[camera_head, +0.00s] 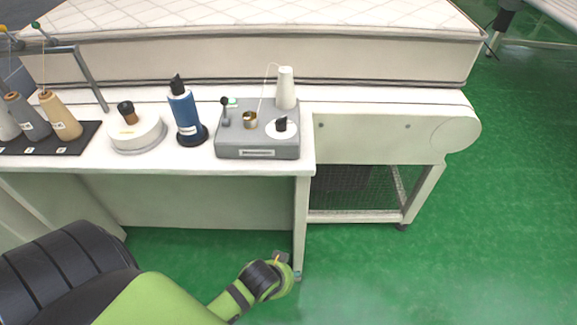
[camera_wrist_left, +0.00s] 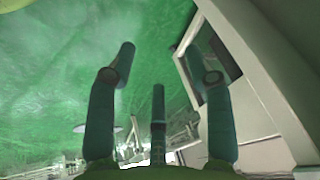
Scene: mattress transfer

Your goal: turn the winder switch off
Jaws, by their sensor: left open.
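The winder is a grey box (camera_head: 245,152) on the white worktop, in the head view, with a white thread cone (camera_head: 286,88) at its back right. A black knob (camera_head: 281,124) on a white disc sits at its front right. My left gripper (camera_wrist_left: 158,65) is open and empty in the left wrist view. In the head view my left arm ends below the worktop's front edge, apart from the winder. My right gripper is not in view.
A blue bottle (camera_head: 185,108) stands left of the winder, then a round white dish (camera_head: 137,134) and thread cones (camera_head: 61,115). A mattress (camera_head: 270,60) lies behind. The table's leg (camera_head: 300,225) is near my left arm's end. Green floor (camera_head: 490,200) is open at right.

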